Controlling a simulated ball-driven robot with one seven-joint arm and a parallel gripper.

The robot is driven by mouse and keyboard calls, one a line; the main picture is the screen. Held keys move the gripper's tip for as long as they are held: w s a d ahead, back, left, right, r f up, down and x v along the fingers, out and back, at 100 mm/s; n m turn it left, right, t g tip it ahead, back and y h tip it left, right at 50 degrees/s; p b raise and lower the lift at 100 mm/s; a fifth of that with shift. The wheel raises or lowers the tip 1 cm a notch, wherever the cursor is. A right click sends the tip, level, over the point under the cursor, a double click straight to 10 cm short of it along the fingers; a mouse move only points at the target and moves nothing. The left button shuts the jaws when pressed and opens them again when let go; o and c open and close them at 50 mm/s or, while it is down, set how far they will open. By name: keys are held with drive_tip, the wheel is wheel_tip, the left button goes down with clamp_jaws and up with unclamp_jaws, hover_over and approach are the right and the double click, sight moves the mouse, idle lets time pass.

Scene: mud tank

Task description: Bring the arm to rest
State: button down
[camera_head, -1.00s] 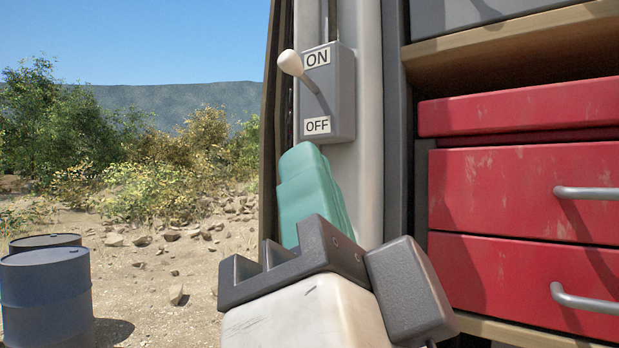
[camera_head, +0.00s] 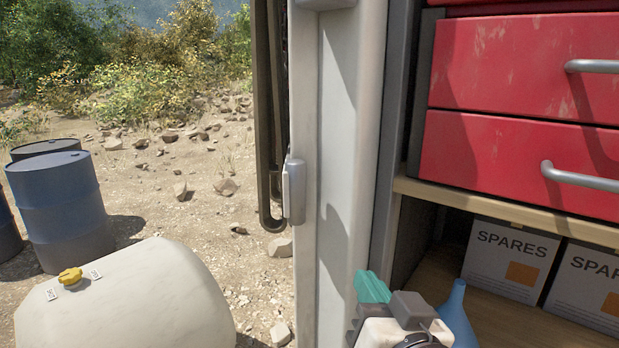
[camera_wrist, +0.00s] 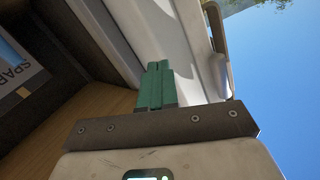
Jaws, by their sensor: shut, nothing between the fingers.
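My gripper (camera_head: 372,287) shows low in the head view, right of the bottom middle, in front of the white door post. Its teal fingers are together with nothing between them. In the wrist view the teal fingers (camera_wrist: 155,85) lie side by side and shut, pointing up the picture toward the white post (camera_wrist: 185,50). The grey and white wrist part of my arm (camera_head: 400,325) shows below the fingers. The rest of my arm is out of view.
Red drawers (camera_head: 520,150) with grey handles stand at right. Below them a wooden shelf (camera_head: 490,213) sits over boxes marked SPARES (camera_head: 508,260). A blue funnel-like thing (camera_head: 456,318) is close beside my gripper. A white tank (camera_head: 125,300) and blue drums (camera_head: 62,205) stand at left on sandy ground.

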drive_tip(key=s+d+f+g+h, duration=0.1)
drive_tip(key=s+d+f+g, duration=0.2)
drive_tip(key=d+f, duration=0.35)
drive_tip(key=s+d+f+g+h, duration=0.2)
drive_tip(key=s+d+f, duration=0.1)
drive_tip(key=f, duration=0.7)
drive_tip(key=s+d+f+g+h, duration=0.1)
drive_tip(key=s+d+f+g, duration=0.2)
drive_tip(key=d+f, duration=0.35)
drive_tip(key=s+d+f+g, duration=0.1)
drive_tip(key=s+f+g, duration=0.3)
drive_tip(key=s+f, duration=0.4)
drive_tip(key=s+d+f+g, duration=0.2)
drive_tip(key=s+f+g, duration=0.2)
drive_tip(key=s+f, duration=0.4)
drive_tip(key=s, duration=0.4)
drive_tip(key=shift+d, duration=0.25)
drive_tip(key=shift+s, duration=0.1)
